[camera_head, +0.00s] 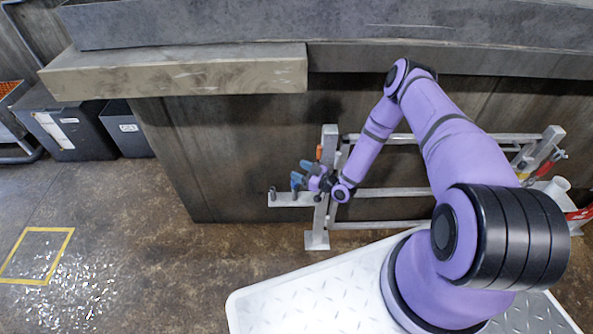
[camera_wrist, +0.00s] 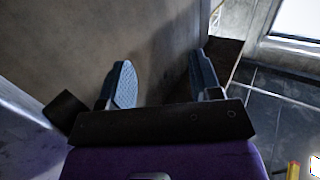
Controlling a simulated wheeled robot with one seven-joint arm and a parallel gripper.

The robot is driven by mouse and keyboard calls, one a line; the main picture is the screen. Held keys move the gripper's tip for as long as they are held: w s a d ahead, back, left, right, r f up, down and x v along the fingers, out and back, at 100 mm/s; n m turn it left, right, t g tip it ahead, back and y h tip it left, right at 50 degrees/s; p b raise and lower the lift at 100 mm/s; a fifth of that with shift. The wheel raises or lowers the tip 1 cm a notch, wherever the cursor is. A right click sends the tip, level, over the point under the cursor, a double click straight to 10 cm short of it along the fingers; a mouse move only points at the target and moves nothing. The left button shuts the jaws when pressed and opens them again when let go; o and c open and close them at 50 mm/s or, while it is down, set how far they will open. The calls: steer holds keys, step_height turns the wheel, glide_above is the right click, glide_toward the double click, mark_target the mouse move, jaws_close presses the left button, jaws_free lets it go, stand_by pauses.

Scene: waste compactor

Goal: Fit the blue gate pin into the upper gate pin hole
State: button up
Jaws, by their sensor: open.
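My gripper (camera_head: 301,174) is open beside the left gate post (camera_head: 328,150), over a grey side bracket (camera_head: 284,200). The wrist view also shows my gripper (camera_wrist: 159,85) with its two blue-grey fingers apart and nothing between them. A small upright dark peg (camera_head: 272,193) stands near the bracket's left end; I cannot tell if it is the blue gate pin. I cannot make out the blue gate pin elsewhere. An orange part (camera_head: 319,152) sits on the upper post. The upper pin hole cannot be told apart.
The metal gate's rails (camera_head: 400,192) run right to another post (camera_head: 550,150) with a red handle. The compactor wall (camera_head: 240,150) is behind, with a beige beam (camera_head: 180,75) above. Dark bins (camera_head: 65,130) stand at far left. The floor at left is open, marked by a yellow square (camera_head: 38,229).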

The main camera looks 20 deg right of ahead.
steer(key=v, duration=1)
